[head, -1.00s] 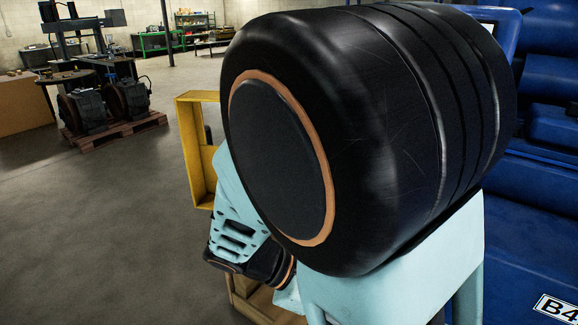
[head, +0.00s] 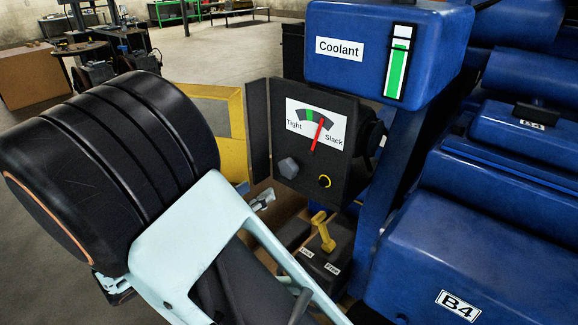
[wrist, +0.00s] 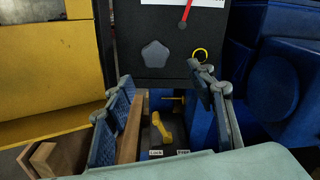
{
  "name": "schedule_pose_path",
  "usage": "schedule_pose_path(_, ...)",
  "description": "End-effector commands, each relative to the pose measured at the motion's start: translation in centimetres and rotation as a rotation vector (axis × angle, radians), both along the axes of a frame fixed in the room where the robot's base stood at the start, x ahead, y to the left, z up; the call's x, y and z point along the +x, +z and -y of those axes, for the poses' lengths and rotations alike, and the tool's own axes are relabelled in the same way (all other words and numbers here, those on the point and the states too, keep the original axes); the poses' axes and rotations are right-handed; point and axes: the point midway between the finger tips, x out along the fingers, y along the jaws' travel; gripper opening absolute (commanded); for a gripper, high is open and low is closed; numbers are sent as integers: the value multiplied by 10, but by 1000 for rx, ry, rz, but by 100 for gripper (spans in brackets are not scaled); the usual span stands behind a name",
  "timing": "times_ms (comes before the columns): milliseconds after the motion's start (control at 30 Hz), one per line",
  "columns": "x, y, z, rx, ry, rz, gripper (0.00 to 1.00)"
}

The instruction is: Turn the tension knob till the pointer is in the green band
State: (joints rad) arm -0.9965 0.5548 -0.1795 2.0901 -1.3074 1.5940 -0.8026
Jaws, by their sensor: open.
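The tension gauge (head: 310,120) on a dark panel has a green band (head: 309,115) left of centre, between "Tight" and "Slack". Its red pointer (head: 318,134) leans right of the green band, towards Slack; its lower part shows in the wrist view (wrist: 186,15). The grey, faceted tension knob (head: 288,167) sits below the gauge, and shows in the wrist view (wrist: 157,54) above and beyond the fingers. My gripper (wrist: 158,92) is open and empty, apart from the knob. In the head view only a fingertip (head: 263,199) shows, below left of the knob; my arm hides the rest.
A yellow lever (head: 323,230) on a box marked Lock and Free stands below the panel. A blue Coolant tank (head: 385,45) is above, a yellow frame (head: 235,120) left, and blue engine parts (head: 480,230) right.

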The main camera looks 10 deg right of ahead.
Motion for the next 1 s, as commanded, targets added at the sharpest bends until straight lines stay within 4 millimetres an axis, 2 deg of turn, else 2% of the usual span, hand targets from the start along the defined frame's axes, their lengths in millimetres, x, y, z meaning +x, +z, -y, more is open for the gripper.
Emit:
schedule_pose_path(67,3,2,-6,-18,19,-7,50)
schedule_pose_path(167,7,3,-5,-27,26,-10,50)
schedule_pose_path(700,58,3,67,-24,25,-10,50)
schedule_pose_path(1000,67,2,79,-24,26,-10,50)
